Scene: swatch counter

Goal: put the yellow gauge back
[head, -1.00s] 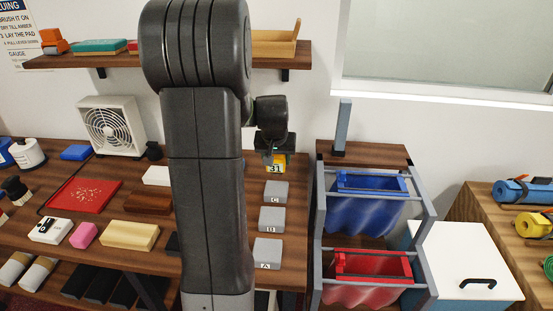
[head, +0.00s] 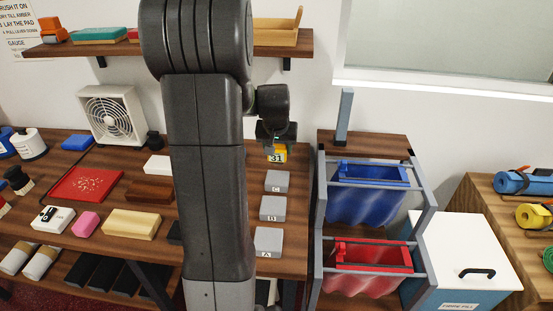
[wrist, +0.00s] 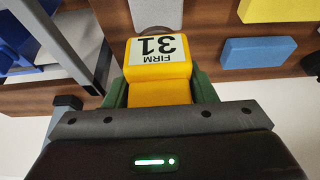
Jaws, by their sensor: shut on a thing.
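The yellow gauge (wrist: 160,75) is held in my gripper (wrist: 160,95), between its green fingers. Its white label reads FIRM 31, upside down in the wrist view. In the head view, the gauge (head: 278,154) shows just below my gripper (head: 276,143), near the counter's back right corner, beyond the grey pad C (head: 277,181). My gripper is shut on it. Whether the gauge touches the counter is unclear. Its lower part is hidden by my gripper in the wrist view.
Grey pads B (head: 272,208) and A (head: 268,241) lie in line before pad C. Right of the counter stands a rack with a blue bin (head: 370,195) and a red bin (head: 370,270). The wrist view shows a blue block (wrist: 257,51) and a yellow block (wrist: 278,9) on the wood.

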